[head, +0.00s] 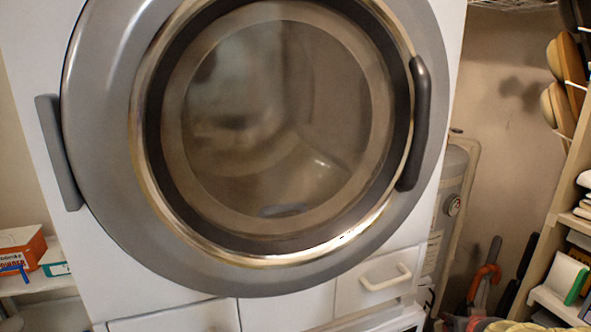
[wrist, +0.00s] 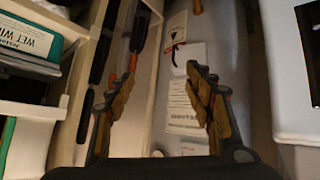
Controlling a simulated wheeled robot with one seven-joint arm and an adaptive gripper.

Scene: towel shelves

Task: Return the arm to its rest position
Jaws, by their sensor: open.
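My gripper (wrist: 160,108) shows in the wrist view, its two tan-padded fingers spread wide apart with nothing between them. It is open and empty. Beyond the fingers are a white surface with paper labels (wrist: 183,108) and a shelf unit to the left. My arm and gripper do not show in the head view, so the arm's overall pose is hidden.
A front-loading machine (head: 100,240) with a closed round door (head: 275,120) fills the head view. Shelves (head: 560,190) stand at the right, a grey tank (head: 452,195) beside the machine. Boxes (head: 22,250) sit at the left. In the wrist view, shelving (wrist: 80,80) is close on the left.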

